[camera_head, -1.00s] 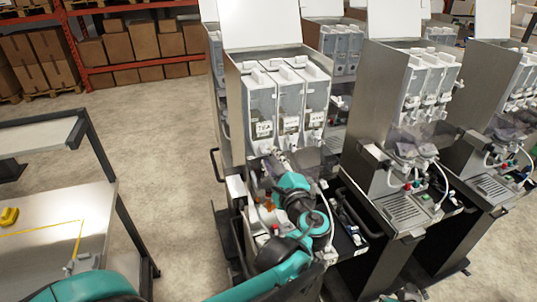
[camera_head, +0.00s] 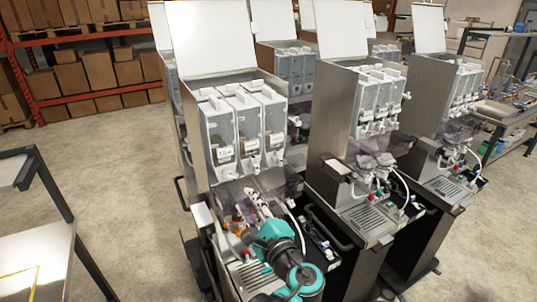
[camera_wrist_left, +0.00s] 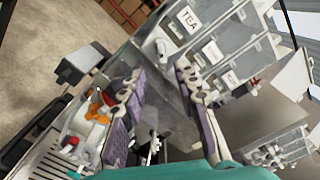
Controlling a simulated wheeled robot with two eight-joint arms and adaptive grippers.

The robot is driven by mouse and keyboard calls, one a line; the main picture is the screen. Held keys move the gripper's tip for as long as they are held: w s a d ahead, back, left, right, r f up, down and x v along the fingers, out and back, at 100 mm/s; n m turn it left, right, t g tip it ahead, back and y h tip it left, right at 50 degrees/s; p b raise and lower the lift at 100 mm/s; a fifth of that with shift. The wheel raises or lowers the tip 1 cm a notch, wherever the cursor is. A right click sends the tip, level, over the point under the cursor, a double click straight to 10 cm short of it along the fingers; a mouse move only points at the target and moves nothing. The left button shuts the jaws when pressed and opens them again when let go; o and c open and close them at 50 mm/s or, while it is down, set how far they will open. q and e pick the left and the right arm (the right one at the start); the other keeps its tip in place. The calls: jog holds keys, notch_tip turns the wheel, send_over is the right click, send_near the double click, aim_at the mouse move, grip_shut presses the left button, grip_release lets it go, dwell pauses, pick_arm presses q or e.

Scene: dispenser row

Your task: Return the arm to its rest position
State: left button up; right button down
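My left arm, teal and dark grey, comes up from the bottom edge of the head view. Its gripper (camera_head: 258,203) is in front of the nearest dispenser (camera_head: 238,125), at the clear funnels below its three bins. In the left wrist view the two purple-padded fingers (camera_wrist_left: 160,78) stand apart, with clear plastic of the dispenser visible between them. I see no object held. A bin label reading TEA (camera_wrist_left: 189,19) is just beyond the fingers. Whether the fingers touch the funnels cannot be told. My right gripper is not in view.
A drip tray (camera_head: 255,278) and small orange and red items (camera_head: 238,222) sit close beside the arm. A second dispenser (camera_head: 330,130) stands to the right, with more beyond. A table (camera_head: 35,262) is at left. Open floor (camera_head: 110,170) lies between.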

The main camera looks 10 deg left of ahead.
pick_arm(q)
jog(key=s+a+f+n+g+h+b, duration=0.25)
jog(key=s+a+f+n, duration=0.2)
jog(key=f, duration=0.45)
jog(key=s+a+f+n+g+h+b, duration=0.1)
jog(key=s+a+f+n+g+b, duration=0.25)
jog(key=a+f, duration=0.4)
jog(key=s+d+f+n+g+h+b, duration=0.1)
jog(key=s+d+f+n+h+b, duration=0.1)
jog(key=f, duration=0.4)
jog(key=s+d+f+n+g+h+b, duration=0.1)
jog(key=s+d+f+n+h+b, duration=0.2)
jog(key=s+f+n, duration=0.3)
jog(key=shift+s+f+n+h+b, duration=0.2)
jog(key=shift+s+n+h+b, duration=0.1)
jog(key=shift+n+h+b, duration=0.4)
